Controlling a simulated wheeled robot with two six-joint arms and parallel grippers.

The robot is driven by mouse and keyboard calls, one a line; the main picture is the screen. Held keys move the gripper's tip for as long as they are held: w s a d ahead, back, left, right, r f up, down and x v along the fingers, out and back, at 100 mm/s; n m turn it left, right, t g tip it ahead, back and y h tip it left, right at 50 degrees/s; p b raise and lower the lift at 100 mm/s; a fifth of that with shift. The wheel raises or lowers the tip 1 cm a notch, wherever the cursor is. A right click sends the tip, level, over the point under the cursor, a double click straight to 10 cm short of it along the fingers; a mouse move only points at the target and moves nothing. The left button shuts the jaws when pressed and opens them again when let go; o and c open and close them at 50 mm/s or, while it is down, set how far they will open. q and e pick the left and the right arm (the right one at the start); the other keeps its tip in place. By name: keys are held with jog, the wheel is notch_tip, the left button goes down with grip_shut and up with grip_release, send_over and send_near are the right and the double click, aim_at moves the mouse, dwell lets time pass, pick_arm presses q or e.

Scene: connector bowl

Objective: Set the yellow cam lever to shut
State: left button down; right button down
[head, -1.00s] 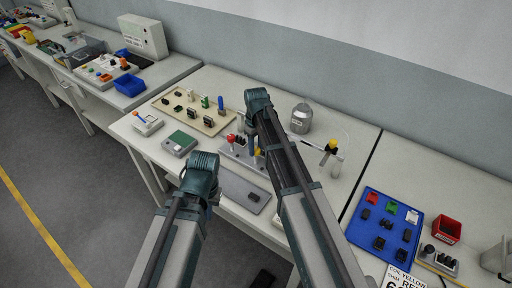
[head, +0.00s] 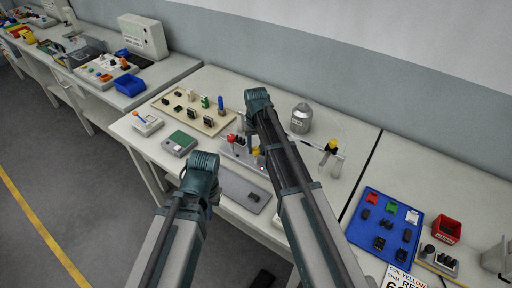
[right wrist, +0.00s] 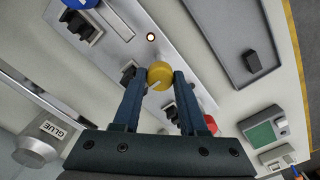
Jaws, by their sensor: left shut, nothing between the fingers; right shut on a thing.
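The yellow cam lever shows as a round yellow knob (right wrist: 160,74) with a pale mark, over a light grey panel (right wrist: 128,18) in the right wrist view. It is also a small yellow spot (head: 256,153) in the head view, beside my right arm. My right gripper (right wrist: 160,80) has a finger on each side of the knob and is shut on it. The lever's base is hidden below the knob, and I cannot tell its setting. My left arm shows in the head view, but its gripper is out of sight.
A red knob (head: 231,138) stands left of the yellow one on the same fixture. A grey tray (head: 243,190) lies in front. A glue can (head: 301,119) stands behind, and a beige connector board (head: 191,110) and green-topped box (head: 180,143) lie to the left.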

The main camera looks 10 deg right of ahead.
dwell(0.4)
jog(key=shift+c, duration=2.2)
grip_release()
jog(key=shift+r, duration=0.1)
notch_tip(320, 180, up, 14)
jog(key=p, duration=1.4)
jog(key=shift+f, duration=0.2)
jog(key=s+a+f+n+b, duration=0.2)
jog(key=s+f+b, duration=0.3)
jog(key=s, duration=0.7)
jog(key=s+a+f+n+h+b, duration=0.1)
jog(key=s+a+f+b, duration=0.4)
jog(key=s, duration=0.7)
jog(key=shift+s+a+n, duration=0.25)
jog(key=shift+n, duration=0.15)
